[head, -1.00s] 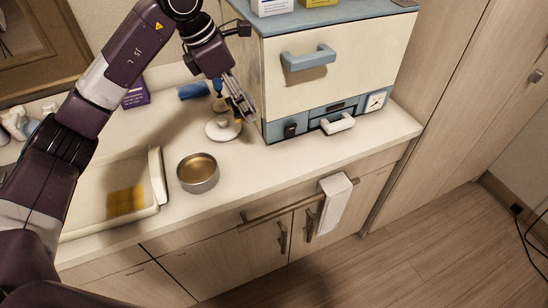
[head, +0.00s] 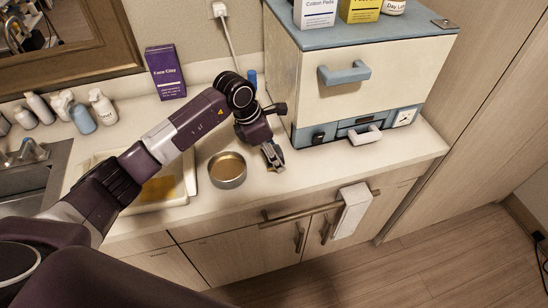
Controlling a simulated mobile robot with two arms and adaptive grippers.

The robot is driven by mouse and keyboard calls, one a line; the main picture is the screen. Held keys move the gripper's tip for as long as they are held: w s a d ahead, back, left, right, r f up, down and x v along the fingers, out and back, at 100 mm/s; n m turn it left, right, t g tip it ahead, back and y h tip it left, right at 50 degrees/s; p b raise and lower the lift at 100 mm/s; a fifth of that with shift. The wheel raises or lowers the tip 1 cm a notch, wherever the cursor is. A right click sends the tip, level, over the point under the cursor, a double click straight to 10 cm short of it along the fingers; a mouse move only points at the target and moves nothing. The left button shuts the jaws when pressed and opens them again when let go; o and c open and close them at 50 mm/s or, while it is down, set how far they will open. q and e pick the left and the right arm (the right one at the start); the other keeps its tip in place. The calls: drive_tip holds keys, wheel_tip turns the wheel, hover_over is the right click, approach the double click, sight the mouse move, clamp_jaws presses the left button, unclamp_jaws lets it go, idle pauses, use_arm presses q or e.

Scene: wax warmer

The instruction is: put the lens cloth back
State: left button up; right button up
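I cannot clearly identify a lens cloth. A flat yellow-brown patch (head: 158,189) lies in the shallow cream tray (head: 189,170) on the counter, partly behind my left arm; I cannot tell whether it is cloth. A white cloth (head: 351,210) hangs over the rail on the cabinet front. My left gripper (head: 274,162) points down just above or at the counter, between the round metal tin and the cream cabinet. A small yellowish bit shows at its fingertips, too small to tell whether it is held. My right gripper is not in view.
The round metal tin (head: 228,170) stands left of my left gripper. The cream and blue cabinet (head: 350,95) carries boxes on top. A purple box (head: 166,73) and several bottles (head: 102,106) stand at the back. The counter (head: 330,170) in front of the cabinet is clear.

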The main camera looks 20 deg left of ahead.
use_arm(q)
wheel_tip(320, 180, down, 3)
drive_tip(key=shift+p, duration=0.3)
drive_tip(key=shift+f, duration=0.15)
drive_tip(key=o, duration=1.5)
drive_tip(key=shift+c, duration=0.2)
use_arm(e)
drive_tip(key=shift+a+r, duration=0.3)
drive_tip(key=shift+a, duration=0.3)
